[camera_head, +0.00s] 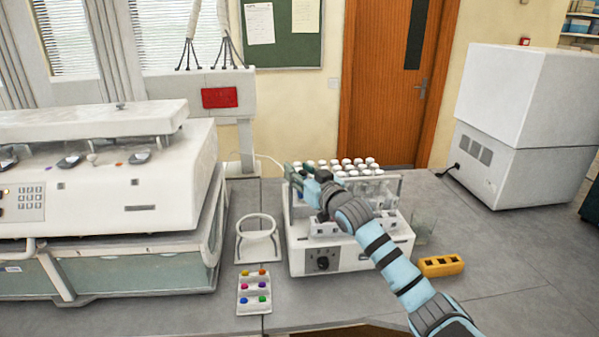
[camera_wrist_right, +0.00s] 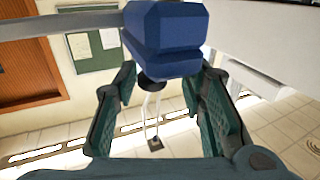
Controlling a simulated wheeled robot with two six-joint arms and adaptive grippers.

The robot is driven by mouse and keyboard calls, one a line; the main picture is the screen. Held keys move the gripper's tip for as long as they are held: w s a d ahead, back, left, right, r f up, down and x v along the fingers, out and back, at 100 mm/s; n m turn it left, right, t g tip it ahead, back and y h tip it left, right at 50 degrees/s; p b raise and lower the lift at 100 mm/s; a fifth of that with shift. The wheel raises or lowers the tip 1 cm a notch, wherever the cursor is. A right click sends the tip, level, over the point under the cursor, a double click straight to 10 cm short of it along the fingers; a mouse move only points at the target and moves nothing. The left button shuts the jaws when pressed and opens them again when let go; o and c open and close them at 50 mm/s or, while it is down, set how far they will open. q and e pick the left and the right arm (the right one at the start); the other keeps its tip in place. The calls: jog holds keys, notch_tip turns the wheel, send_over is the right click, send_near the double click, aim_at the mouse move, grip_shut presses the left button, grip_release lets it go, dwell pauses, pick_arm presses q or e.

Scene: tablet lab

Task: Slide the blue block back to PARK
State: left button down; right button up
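The blue block (camera_wrist_right: 165,40) is large in the right wrist view, at the top middle, just off the fingertips of my right gripper (camera_wrist_right: 157,84). The two green-padded fingers stand apart with a gap between them, and the block is not clearly clasped. In the head view my right gripper (camera_head: 309,184) is at the back left of the white bench device (camera_head: 350,258). I cannot make out a PARK mark in either view. My left gripper is not in view.
White-capped vials (camera_head: 350,168) stand in rows behind the gripper. A clear panel (camera_head: 385,190) is beside the arm. A white ring stand (camera_head: 257,245), a tray of coloured pieces (camera_head: 253,299) and a yellow rack (camera_head: 441,265) are near.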

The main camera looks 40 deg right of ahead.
jog(key=shift+s+d, duration=0.1)
jog(key=shift+s, duration=0.05)
jog(key=s+a, duration=0.1)
jog(key=s, duration=0.6)
jog(key=shift+s, duration=0.15)
jog(key=shift+a, duration=0.1)
